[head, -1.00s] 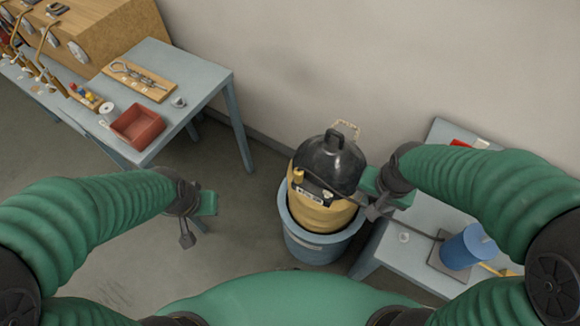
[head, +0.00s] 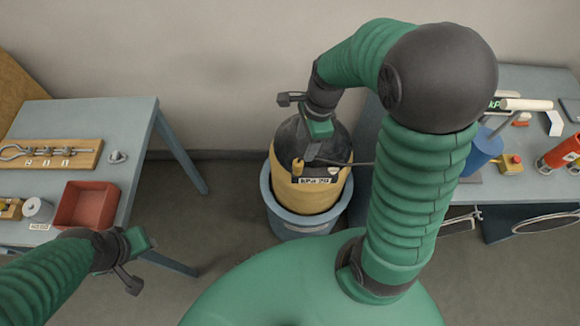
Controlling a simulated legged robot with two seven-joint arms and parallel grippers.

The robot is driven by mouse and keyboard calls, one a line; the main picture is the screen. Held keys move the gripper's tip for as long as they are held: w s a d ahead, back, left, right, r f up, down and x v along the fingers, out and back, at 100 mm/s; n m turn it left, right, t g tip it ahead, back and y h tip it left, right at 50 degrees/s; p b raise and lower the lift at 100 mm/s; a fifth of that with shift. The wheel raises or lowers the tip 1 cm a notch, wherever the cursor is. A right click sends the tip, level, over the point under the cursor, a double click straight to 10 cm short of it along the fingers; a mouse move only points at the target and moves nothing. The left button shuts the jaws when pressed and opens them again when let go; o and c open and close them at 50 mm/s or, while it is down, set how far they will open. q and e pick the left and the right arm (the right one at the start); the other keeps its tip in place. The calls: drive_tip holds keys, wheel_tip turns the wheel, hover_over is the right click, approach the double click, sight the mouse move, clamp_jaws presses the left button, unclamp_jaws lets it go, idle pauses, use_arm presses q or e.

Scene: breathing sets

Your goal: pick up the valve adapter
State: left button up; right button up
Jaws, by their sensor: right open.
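A small brass fitting (head: 298,167) stands upright at the front of a tan cylinder (head: 310,190) with a black domed top. A small grey metal fitting (head: 117,157) sits on the left table. I cannot tell for sure which is the valve adapter. My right gripper (head: 315,142) is open and points down over the cylinder's top, just right of and above the brass fitting. It hides part of the black dome. I cannot tell whether it touches. My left gripper (head: 145,245) is low at the left, near the left table's front corner, its jaws unclear.
The cylinder stands in a blue-grey bucket (head: 268,205) on the floor. The left table (head: 110,118) bears a red bin (head: 87,205) and a wooden tool board (head: 60,154). The right table (head: 540,82) bears a blue cylinder (head: 486,147) and a red bottle (head: 562,152).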

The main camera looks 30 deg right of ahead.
sight(298, 162)
drive_tip(key=f, duration=0.4)
drive_tip(key=a+f, duration=0.1)
drive_tip(key=f, duration=0.3)
drive_tip(key=a+f+b, duration=0.1)
drive_tip(key=f, duration=0.3)
drive_tip(key=shift+w+a, duration=0.25)
drive_tip(key=shift+w, duration=0.1)
drive_tip(key=shift+w+d+f, duration=0.1)
drive_tip(key=shift+d+f, duration=0.1)
drive_tip(key=shift+w+d+f, duration=0.1)
drive_tip(key=shift+d+f, duration=0.05)
drive_tip(key=shift+d, duration=0.45)
drive_tip(key=shift+c, duration=0.2)
drive_tip(key=shift+d, duration=0.1)
drive_tip(key=shift+c, duration=2.5)
drive_tip(key=shift+a, duration=0.4)
drive_tip(key=c, duration=0.5)
use_arm(q)
drive_tip(key=shift+w+d+f, duration=0.2)
drive_tip(key=shift+d+f, duration=0.1)
drive_tip(key=shift+f, duration=0.4)
use_arm(e)
drive_tip(key=shift+a, duration=0.15)
clamp_jaws()
